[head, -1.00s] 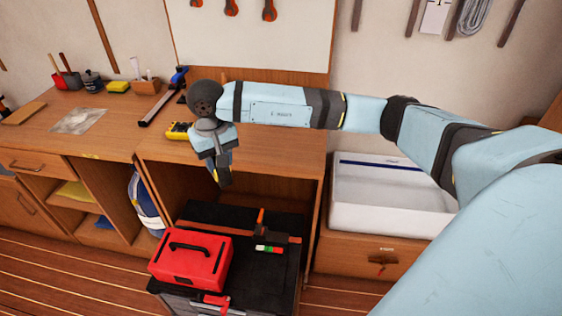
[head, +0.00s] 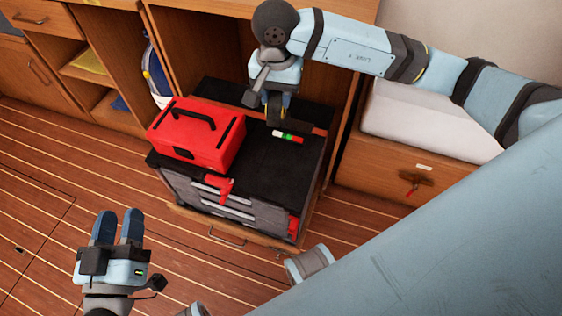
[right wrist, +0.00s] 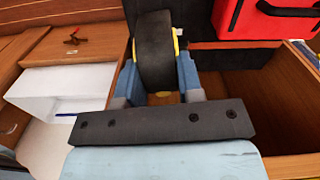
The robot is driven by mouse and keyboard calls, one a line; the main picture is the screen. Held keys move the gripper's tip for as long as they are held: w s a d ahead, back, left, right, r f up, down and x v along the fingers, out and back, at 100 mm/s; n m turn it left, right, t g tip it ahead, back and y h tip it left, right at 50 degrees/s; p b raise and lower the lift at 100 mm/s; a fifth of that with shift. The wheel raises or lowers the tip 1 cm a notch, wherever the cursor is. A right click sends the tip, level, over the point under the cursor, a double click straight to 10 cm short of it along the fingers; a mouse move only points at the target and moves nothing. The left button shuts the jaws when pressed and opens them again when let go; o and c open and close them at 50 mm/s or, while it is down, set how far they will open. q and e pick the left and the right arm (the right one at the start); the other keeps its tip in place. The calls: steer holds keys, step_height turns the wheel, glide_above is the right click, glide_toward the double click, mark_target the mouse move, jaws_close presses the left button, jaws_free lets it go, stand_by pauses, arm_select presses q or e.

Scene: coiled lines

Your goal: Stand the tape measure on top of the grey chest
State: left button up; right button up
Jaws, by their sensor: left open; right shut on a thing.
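My right gripper (head: 275,100) is shut on the tape measure, a dark, rounded thing with yellow edges. The tape measure (right wrist: 155,50) shows between the blue fingers in the right wrist view. In the head view it is small and mostly hidden by the gripper, over the back part of the grey chest. I cannot tell its exact height above the top. The grey chest (head: 262,172) has a black top and grey drawers in front. My left gripper (head: 118,214) is open and empty, low at the left, apart from the chest.
A red toolbox (head: 197,134) stands on the chest's left half. A small green, white and red stick (head: 288,137) lies near the back of the top. The front right of the top is bare. A white basin (head: 425,120) stands at the right.

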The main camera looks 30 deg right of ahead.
mark_target(280, 113)
steer(key=shift+m, duration=0.7)
steer(key=f+b, duration=0.1)
steer(key=f, duration=0.1)
steer(key=s+f+b, duration=0.1)
steer(key=f, duration=0.1)
steer(key=shift+s+b, duration=0.2)
steer(key=shift+b, duration=0.15)
step_height(280, 113, down, 20)
steer(key=b, duration=0.6)
steer(key=shift+r, duration=0.1)
arm_select(q)
step_height(280, 113, down, 9)
steer(key=d+m+g, duration=0.1)
steer(key=g, duration=0.2)
steer(key=shift+s+d+r+h, duration=0.15)
steer(key=shift+s+h, duration=0.1)
steer(key=shift+h, duration=0.15)
arm_select(e)
steer(key=shift+f+b, duration=0.25)
steer(key=shift+b, duration=0.05)
steer(key=o, duration=1.1)
steer(key=shift+c, duration=0.2)
arm_select(q)
steer(key=shift+w, duration=0.1)
